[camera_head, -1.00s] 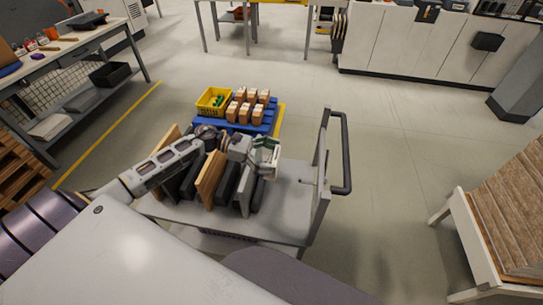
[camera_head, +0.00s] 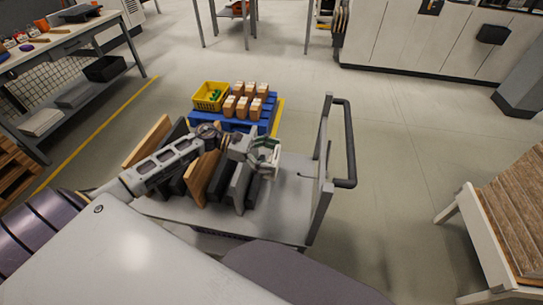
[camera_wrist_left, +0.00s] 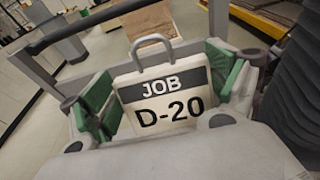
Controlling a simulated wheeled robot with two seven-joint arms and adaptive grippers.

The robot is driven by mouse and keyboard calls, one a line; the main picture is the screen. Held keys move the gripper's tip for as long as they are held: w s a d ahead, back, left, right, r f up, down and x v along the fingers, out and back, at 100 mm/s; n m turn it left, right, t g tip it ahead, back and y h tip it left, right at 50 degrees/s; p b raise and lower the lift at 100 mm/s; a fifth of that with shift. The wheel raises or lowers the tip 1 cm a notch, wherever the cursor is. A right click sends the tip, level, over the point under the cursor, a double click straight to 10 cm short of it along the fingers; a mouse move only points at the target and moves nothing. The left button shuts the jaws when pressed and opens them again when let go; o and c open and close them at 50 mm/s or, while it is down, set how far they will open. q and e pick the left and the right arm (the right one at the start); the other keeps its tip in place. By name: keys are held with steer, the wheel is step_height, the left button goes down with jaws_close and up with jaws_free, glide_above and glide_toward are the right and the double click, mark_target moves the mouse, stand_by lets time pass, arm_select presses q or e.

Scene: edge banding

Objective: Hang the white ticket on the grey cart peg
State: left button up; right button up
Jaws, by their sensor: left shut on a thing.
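The white ticket (camera_wrist_left: 168,105) reads JOB D-20 and has a grey loop (camera_wrist_left: 152,52) on top. In the left wrist view it sits upright, slightly tilted, between the green pads of my left gripper (camera_wrist_left: 165,100), which is shut on it. In the head view my left gripper (camera_head: 266,154) is above the grey cart (camera_head: 282,205), left of its upright end frame (camera_head: 322,165). The ticket is hard to make out there. A small peg-like part (camera_head: 307,176) shows at the inner side of the end frame, to the gripper's right and lower in the picture. My right gripper is out of view.
Brown and dark panels (camera_head: 202,178) stand on the cart under my left arm. The cart's black handle (camera_head: 349,145) is on its right. Behind are a blue pallet (camera_head: 262,128), a yellow bin (camera_head: 209,96) and small boxes (camera_head: 237,100). Floor right of the cart is clear.

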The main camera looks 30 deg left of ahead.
arm_select(q)
steer(key=shift+w+f+b, duration=0.1)
steer(key=shift+f+b, duration=1.55)
steer(key=shift+f, duration=0.25)
step_height(320, 180, down, 3)
steer(key=b, duration=0.3)
steer(key=shift+f, duration=0.2)
step_height(320, 180, down, 2)
steer(key=b, duration=0.3)
steer(key=shift+f, duration=0.2)
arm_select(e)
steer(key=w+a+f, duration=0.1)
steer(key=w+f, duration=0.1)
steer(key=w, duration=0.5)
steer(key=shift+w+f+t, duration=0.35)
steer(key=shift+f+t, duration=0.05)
